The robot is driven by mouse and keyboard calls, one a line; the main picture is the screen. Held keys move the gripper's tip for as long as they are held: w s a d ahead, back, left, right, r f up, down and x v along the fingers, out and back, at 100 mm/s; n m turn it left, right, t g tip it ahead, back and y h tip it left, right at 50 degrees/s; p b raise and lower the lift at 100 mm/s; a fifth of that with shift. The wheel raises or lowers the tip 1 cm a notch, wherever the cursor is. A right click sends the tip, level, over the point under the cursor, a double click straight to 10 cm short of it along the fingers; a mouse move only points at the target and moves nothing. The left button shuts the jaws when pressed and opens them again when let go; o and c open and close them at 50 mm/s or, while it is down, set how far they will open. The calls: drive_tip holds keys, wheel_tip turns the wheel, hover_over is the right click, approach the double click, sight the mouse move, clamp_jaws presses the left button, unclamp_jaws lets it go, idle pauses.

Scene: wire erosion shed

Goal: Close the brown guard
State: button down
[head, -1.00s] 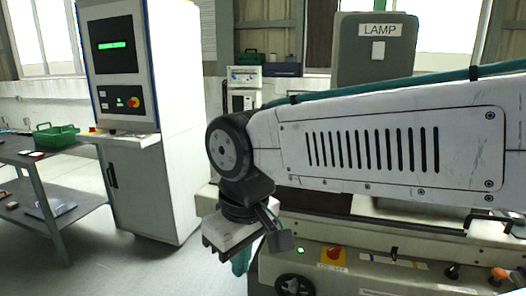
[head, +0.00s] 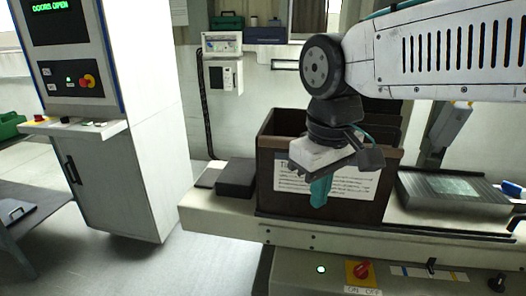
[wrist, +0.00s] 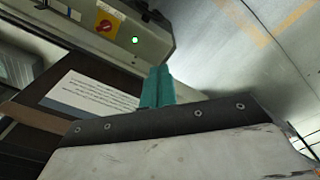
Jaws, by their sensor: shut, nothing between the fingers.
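The brown guard (head: 350,213) stands on the pale machine bed in the head view as a dark brown box-like enclosure. It looks open at the top, and its front panel bears a white printed label (head: 285,178). The guard also shows at the left of the wrist view (wrist: 105,75). My gripper (head: 320,192) hangs in front of the label in the head view, its teal fingers together and empty. The fingers also show in the wrist view (wrist: 157,88). My arm hides part of the guard's top and back. I cannot tell whether the fingers touch it.
A white control cabinet (head: 140,150) stands at left, its screen reading DOORS OPEN. A dark block (head: 237,178) lies left of the guard, and a grey plate (head: 450,190) lies at right. A control panel (head: 310,285) is below.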

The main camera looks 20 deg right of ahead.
drive_tip(key=w+a+r+n+g+h, duration=0.1)
drive_tip(key=w+a+r+n, duration=0.15)
drive_tip(key=w, duration=0.65)
drive_tip(key=w+a+r+n+g, duration=0.1)
drive_tip(key=w+a+n, duration=0.15)
drive_tip(key=w, duration=0.75)
drive_tip(key=w+a+r+n+h, duration=0.15)
drive_tip(key=w+n, duration=0.25)
drive_tip(key=w, duration=0.5)
drive_tip(key=s+d+x, duration=0.1)
drive_tip(key=s+x, duration=0.1)
drive_tip(key=x, duration=0.9)
drive_tip(key=shift+d+r, duration=0.35)
drive_tip(key=shift+y, duration=0.25)
